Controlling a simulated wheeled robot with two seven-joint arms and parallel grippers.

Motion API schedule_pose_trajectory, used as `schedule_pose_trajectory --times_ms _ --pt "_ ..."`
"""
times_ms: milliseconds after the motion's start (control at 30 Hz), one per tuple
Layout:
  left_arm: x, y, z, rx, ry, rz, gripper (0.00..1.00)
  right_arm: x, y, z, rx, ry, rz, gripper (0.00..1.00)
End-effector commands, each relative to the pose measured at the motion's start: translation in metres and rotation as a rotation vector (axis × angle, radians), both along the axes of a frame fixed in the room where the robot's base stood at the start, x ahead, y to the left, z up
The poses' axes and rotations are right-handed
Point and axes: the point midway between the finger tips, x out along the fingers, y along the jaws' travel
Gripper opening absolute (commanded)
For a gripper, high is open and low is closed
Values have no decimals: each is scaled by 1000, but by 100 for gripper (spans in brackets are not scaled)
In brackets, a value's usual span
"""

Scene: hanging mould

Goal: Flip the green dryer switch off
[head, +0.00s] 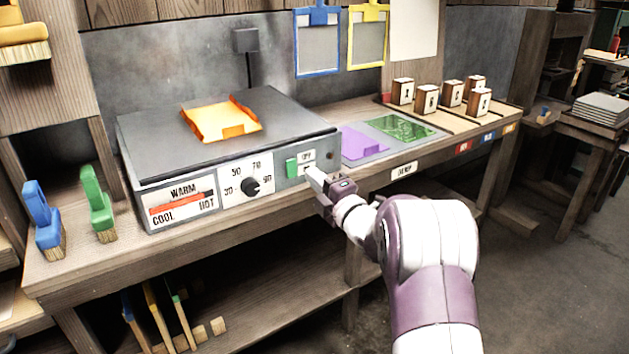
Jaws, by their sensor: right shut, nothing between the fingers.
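The green dryer switch (292,168) is on the front panel of the grey dryer (150,170), at its right end. An OFF label (306,156) sits to its upper right; another label below it is partly hidden by my gripper. My right gripper (312,174) is shut and empty, its fingertips just right of the green switch and close to the panel. I cannot tell whether they touch the panel. My left gripper is not in view.
An orange tray-like piece (222,119) lies on the dryer top. A black knob (250,185) is left of the switch. Blue (42,215) and green (97,200) brushes stand at the left. Purple (362,142) and green (402,127) sheets lie right of the dryer.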

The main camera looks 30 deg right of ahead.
Motion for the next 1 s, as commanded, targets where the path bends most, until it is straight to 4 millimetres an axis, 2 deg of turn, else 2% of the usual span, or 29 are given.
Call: schedule_pose_trajectory --times_ms 200,400,600,1000 --pt "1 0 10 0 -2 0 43 -44 -4 9 -1 -2 -2 0" --pt "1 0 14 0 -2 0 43 -75 -6 11 -2 -1 -1 0" --pt "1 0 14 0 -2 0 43 -85 -7 12 -2 -2 2 0" --pt "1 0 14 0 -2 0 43 -85 -7 11 -1 -2 2 0"
